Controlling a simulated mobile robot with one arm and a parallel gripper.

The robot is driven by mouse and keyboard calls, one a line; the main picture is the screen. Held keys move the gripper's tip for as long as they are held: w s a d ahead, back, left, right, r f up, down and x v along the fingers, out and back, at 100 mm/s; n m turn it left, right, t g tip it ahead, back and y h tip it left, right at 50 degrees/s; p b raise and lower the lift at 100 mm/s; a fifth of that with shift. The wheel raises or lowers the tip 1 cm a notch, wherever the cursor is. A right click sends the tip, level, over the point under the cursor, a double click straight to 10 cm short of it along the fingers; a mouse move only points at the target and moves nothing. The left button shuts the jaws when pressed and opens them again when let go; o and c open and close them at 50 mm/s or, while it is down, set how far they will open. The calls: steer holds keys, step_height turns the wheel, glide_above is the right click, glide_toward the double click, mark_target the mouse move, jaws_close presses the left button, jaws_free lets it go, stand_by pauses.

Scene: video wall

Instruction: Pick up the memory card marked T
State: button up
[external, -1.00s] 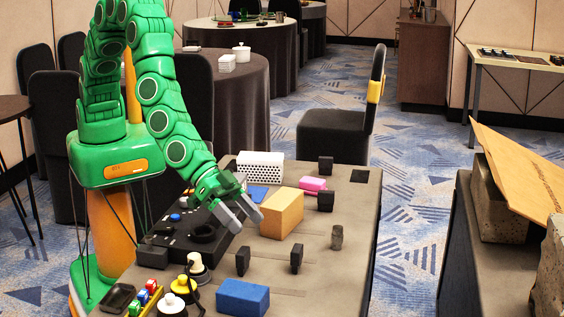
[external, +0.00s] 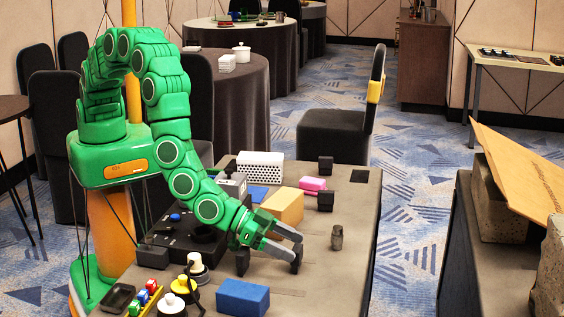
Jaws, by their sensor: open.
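Several small dark upright blocks stand on the grey table (external: 350,212); any of them may be the memory cards, but no letter T is readable. One dark block (external: 296,267) is at my gripper's fingertips, partly hidden by them. Another (external: 242,262) stands left of it, just below my wrist. Two more stand further back, one at the far edge (external: 326,165) and one nearer (external: 326,200). My gripper (external: 297,246) is open, its two grey fingers pointing right. I cannot tell whether the fingers touch or surround the block.
A grey-brown cylinder (external: 337,238) stands right of my gripper. A tan block (external: 284,206) lies behind it and a blue block (external: 243,297) in front. A pink item (external: 312,184), a white perforated box (external: 261,165) and a black console (external: 182,236) are also on the table.

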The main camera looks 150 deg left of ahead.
mark_target(294, 248)
steer(key=shift+x, duration=2.2)
steer(key=c, duration=1)
